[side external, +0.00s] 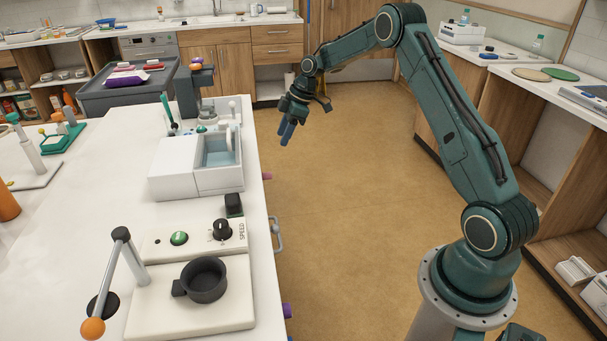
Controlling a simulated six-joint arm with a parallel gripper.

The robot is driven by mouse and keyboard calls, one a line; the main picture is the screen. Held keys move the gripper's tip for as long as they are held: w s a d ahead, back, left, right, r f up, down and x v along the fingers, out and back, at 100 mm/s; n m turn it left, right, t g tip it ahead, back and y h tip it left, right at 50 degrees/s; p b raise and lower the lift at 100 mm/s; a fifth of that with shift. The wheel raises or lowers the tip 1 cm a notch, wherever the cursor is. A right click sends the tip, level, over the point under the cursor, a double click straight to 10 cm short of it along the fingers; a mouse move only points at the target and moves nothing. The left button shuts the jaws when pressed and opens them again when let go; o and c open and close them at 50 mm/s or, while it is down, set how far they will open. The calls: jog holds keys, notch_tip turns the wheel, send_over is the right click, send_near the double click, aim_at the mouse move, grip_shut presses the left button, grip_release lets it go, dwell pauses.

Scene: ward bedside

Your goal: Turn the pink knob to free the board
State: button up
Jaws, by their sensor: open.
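A small pink knob (267,176) sticks out from the right side edge of the long white table (262,262), below its top. I cannot clearly pick out the board; a grey bar handle (277,235) is on the same table side, nearer the camera than the pink knob. My gripper (287,133), with blue fingers, is open and points down over the floor side of the table. It appears up and to the right of the pink knob in the picture, apart from it, with nothing seen between its fingers.
A purple knob (287,311) sits further along the same table side. On top are a white box with a basin (218,158), a speed control panel (200,238), a black cup (204,279) and an orange-ended lever (93,327). Open floor (340,220) lies right of the table.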

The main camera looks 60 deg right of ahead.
aim_at(268, 173)
jog(key=shift+w+d+f, duration=0.25)
jog(key=shift+d+f, duration=0.1)
jog(key=shift+d, duration=0.1)
jog(key=x, duration=1.3)
jog(key=shift+f, duration=0.4)
jog(key=shift+c, duration=0.5)
grip_shut()
